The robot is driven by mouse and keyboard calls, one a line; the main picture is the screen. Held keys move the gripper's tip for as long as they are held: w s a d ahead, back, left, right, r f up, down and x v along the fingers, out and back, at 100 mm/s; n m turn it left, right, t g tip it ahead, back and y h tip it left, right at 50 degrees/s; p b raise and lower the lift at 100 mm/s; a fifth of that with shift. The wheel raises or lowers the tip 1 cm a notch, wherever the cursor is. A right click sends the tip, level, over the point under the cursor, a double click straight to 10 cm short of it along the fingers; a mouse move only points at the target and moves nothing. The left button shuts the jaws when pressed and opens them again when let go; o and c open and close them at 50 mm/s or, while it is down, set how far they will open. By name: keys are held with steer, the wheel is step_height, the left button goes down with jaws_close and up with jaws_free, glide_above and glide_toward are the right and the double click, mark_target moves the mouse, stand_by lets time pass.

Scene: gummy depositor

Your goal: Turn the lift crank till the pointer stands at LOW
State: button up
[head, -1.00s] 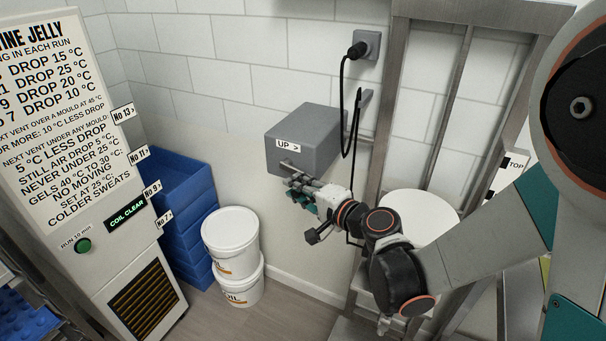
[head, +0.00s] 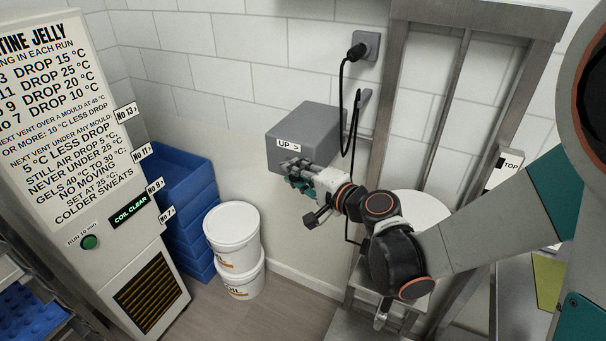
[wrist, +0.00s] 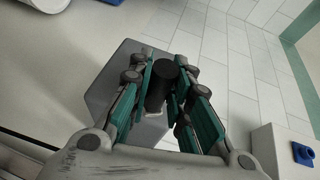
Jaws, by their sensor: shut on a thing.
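The lift's grey crank box (head: 307,133) is on the wall and has a label reading "UP >" (head: 289,146). My gripper (head: 292,178) is at its lower front, and its teal fingers hide most of the crank. In the wrist view the fingers are shut on the black crank handle (wrist: 160,86), with the grey box (wrist: 118,78) behind it. A "TOP" label (head: 511,164) shows on the frame at right, partly hidden by my arm. I see neither a LOW mark nor the pointer clearly.
A black cable (head: 344,105) hangs from a wall socket (head: 367,46) beside the box. A metal frame (head: 378,100) stands right of it. White buckets (head: 231,232) and blue crates (head: 185,180) stand below left. A jelly cabinet (head: 75,150) is at far left.

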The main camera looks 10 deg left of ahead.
steer(key=shift+w+a+r+p, duration=0.15)
steer(key=shift+a+r+p, duration=0.1)
steer(key=shift+r, duration=0.3)
steer(key=shift+w+a+r+p, duration=0.15)
steer(key=shift+a+r+p, duration=0.1)
steer(key=shift+r, duration=0.25)
steer(key=a, duration=0.1)
steer(key=w+a+r, duration=0.1)
steer(key=shift+w+a+r+p, duration=0.2)
steer(key=shift+a+r+p, duration=0.1)
steer(key=shift+a+p, duration=0.1)
steer(key=a, duration=0.3)
steer(key=shift+w+a, duration=0.1)
steer(key=shift+w, duration=0.3)
